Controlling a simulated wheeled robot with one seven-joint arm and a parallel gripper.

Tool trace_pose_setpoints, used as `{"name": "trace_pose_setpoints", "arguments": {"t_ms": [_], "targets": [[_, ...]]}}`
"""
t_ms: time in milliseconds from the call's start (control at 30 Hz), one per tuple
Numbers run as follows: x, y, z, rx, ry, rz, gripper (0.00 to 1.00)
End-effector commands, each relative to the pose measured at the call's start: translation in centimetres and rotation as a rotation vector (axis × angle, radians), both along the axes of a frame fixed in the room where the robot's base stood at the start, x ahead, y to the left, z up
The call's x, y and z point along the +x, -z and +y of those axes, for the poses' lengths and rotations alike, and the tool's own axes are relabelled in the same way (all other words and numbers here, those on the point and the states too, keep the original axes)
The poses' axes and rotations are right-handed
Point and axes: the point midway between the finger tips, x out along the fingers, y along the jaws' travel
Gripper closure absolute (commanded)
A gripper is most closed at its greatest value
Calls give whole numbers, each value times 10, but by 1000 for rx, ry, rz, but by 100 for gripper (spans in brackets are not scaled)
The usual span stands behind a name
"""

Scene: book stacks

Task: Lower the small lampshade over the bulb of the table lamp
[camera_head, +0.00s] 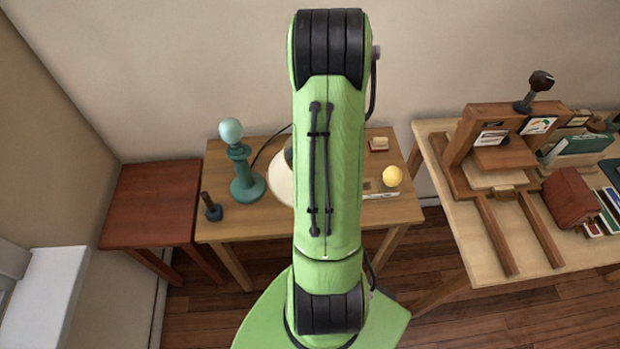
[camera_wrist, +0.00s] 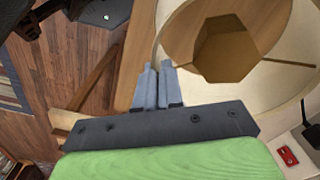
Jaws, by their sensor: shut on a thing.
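The table lamp (camera_head: 245,180) is teal, with a round base and a stem, and stands upright on the small wooden table. Its pale round bulb (camera_head: 231,131) is bare on top. The cream lampshade (camera_head: 281,180) is right of the lamp in the head view, mostly hidden behind my arm. In the wrist view the lampshade (camera_wrist: 178,72) fills the upper right, its wide opening and a smaller brown-looking hole showing. My gripper (camera_wrist: 156,68) is shut on the shade's wall near its rim. I cannot tell whether the shade touches the table.
The wooden table (camera_head: 222,233) also holds a dark stamp-like object (camera_head: 211,209), a yellow ball (camera_head: 392,176) and a small box (camera_head: 379,144). A cord runs behind the lamp. A red-brown side table (camera_head: 150,200) is bare. A larger table (camera_head: 455,215) with books stands right.

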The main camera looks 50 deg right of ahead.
Motion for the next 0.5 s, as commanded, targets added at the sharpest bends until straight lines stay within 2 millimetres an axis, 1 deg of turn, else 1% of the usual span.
{"name": "trace_pose_setpoints", "arguments": {"t_ms": [33,500], "targets": [[0,-4,0,-1,0,-1,100],[0,-26,0,-1,0,-1,100]]}}
